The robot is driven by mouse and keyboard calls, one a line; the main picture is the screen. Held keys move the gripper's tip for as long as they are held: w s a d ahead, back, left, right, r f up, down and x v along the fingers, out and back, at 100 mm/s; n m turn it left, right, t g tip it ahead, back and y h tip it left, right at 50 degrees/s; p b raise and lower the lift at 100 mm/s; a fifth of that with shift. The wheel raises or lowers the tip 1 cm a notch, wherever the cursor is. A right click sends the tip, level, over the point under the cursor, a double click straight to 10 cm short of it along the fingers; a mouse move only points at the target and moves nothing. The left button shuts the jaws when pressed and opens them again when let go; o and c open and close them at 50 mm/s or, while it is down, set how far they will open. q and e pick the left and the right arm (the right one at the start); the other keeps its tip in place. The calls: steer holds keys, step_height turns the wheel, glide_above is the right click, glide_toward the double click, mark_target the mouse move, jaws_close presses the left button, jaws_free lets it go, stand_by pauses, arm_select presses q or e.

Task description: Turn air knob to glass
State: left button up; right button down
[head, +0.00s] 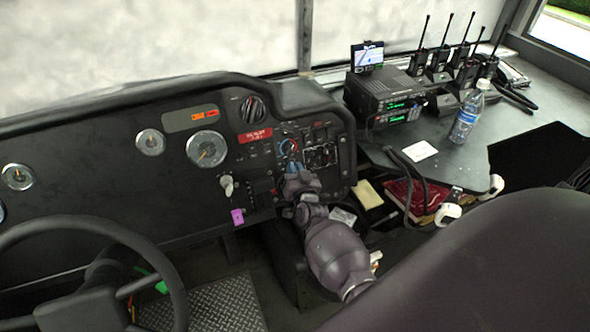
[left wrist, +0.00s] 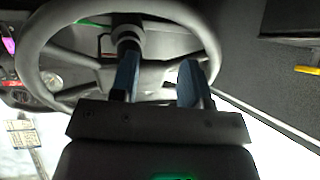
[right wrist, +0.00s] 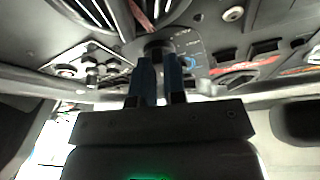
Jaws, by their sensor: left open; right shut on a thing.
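The air knob, a round dark knob with a red and blue arc around it, sits on the dash panel in the head view (head: 289,146). In the right wrist view the dark knob (right wrist: 158,46) is at the fingertips, with blue marks on the panel to its right. My right gripper (head: 294,166) reaches the panel from below, its blue fingers (right wrist: 159,70) shut on the knob. The fingers hide part of it, and I cannot read its pointer's setting. My left gripper (left wrist: 159,82) is open and empty in front of the steering wheel; it is outside the head view.
The steering wheel (head: 110,232) is at the lower left. A purple tag (head: 237,217) hangs below the dash. A dark seat (head: 480,265) fills the lower right. Radios (head: 385,95) and a water bottle (head: 467,118) stand on the right counter.

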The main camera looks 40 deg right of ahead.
steer(key=shift+w+r, duration=0.15)
steer(key=shift+r, duration=0.15)
steer(key=c, duration=1.2)
jaws_free()
steer(key=shift+d+f, duration=0.1)
steer(key=shift+f, duration=0.1)
steer(key=p+v, duration=0.1)
steer(key=v, duration=1)
steer(key=shift+w, duration=0.1)
